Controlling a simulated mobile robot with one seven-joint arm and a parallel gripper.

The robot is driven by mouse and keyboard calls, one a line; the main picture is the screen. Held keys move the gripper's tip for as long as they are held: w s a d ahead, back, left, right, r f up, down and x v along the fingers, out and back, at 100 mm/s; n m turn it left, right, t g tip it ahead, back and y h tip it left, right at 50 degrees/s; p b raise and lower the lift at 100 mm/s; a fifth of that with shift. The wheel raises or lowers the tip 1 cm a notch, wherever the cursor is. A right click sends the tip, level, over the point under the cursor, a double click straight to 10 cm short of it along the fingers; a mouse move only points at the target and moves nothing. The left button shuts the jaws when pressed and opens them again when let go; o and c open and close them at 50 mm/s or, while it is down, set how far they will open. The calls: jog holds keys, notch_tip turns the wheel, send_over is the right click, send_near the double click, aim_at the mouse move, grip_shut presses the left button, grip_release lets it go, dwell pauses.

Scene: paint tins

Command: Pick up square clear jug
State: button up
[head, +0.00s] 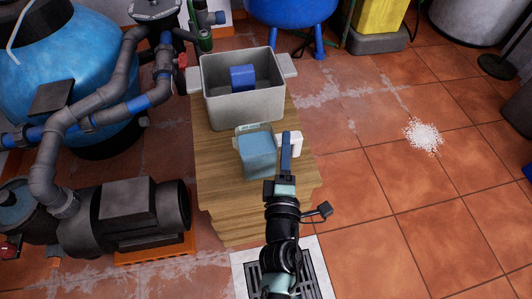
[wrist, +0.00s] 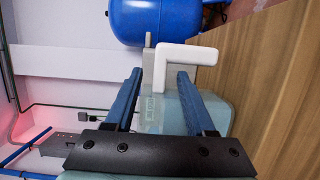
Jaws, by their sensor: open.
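The square clear jug (head: 256,155), pale blue and see-through, stands upright on the wooden table (head: 225,190) in the head view. Its white handle (head: 294,141) sticks out to the right. My gripper (head: 286,138) is just right of the jug's body, close to the handle. In the wrist view my gripper (wrist: 160,74) is open, its two blue fingers spread apart. The jug (wrist: 214,108) shows behind and between the fingers, and the white handle (wrist: 190,54) lies just beyond the fingertips. I cannot tell whether the fingers touch the jug.
A grey tub (head: 245,112) with a blue object (head: 243,77) inside stands behind the jug. A large blue tank (head: 60,85) and a pump (head: 130,215) with pipes stand left of the table. The tiled floor at right is mostly free, with a white spill (head: 423,136).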

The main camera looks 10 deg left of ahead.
jog(key=w, duration=0.4)
jog(key=shift+w+a, duration=0.1)
jog(key=shift+w, duration=0.1)
grip_shut()
jog(key=shift+r, duration=0.15)
